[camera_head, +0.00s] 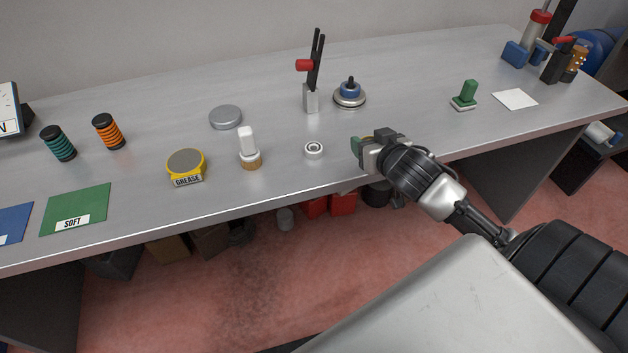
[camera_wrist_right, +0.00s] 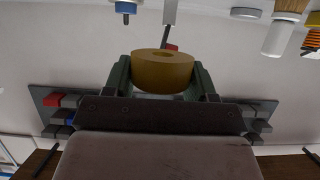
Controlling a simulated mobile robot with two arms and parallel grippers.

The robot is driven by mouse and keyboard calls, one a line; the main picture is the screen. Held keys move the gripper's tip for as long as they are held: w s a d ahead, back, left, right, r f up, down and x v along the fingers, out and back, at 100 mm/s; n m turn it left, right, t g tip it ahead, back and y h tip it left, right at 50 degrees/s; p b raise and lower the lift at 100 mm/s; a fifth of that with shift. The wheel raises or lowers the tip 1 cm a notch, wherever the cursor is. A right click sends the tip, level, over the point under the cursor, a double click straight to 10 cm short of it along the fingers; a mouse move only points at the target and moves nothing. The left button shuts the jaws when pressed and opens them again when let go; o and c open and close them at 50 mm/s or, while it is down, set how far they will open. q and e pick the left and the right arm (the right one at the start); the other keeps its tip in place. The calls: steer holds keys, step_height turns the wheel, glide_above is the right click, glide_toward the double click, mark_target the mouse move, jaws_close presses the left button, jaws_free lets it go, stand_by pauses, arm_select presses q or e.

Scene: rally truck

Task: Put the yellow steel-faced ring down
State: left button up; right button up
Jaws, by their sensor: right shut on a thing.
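My right gripper (camera_head: 360,146) is near the front edge of the grey workbench (camera_head: 400,110), right of the small silver ring-shaped part. In the right wrist view its two green fingers (camera_wrist_right: 162,84) are shut on the yellow ring (camera_wrist_right: 160,66), one on each side. The ring is a thick, dull yellow disc with a hole in its top. A sliver of the ring (camera_head: 367,138) shows in the head view; the gripper hides the rest. Its steel face cannot be made out, nor whether it touches the bench. My left gripper is not in view.
A small silver ring-shaped part (camera_head: 314,150) lies left of my gripper. Behind stand a blue-and-silver round part (camera_head: 349,94) and a red-handled clamp (camera_head: 311,97). A green stamp-like block (camera_head: 466,96) and white card (camera_head: 515,99) are right. Bare bench lies between.

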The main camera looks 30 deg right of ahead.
steer(key=w+a+f, duration=0.3)
steer(key=w+a, duration=0.1)
steer(key=w+a+f, duration=0.2)
steer(key=w+a, duration=0.1)
steer(key=shift+f, duration=0.55)
step_height(320, 180, down, 4)
steer(key=shift+r, duration=0.1)
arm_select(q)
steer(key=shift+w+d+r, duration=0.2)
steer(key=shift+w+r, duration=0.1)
arm_select(e)
steer(key=shift+f, duration=0.2)
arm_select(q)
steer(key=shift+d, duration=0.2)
arm_select(e)
steer(key=o, duration=1.3)
steer(key=shift+r, duration=0.1)
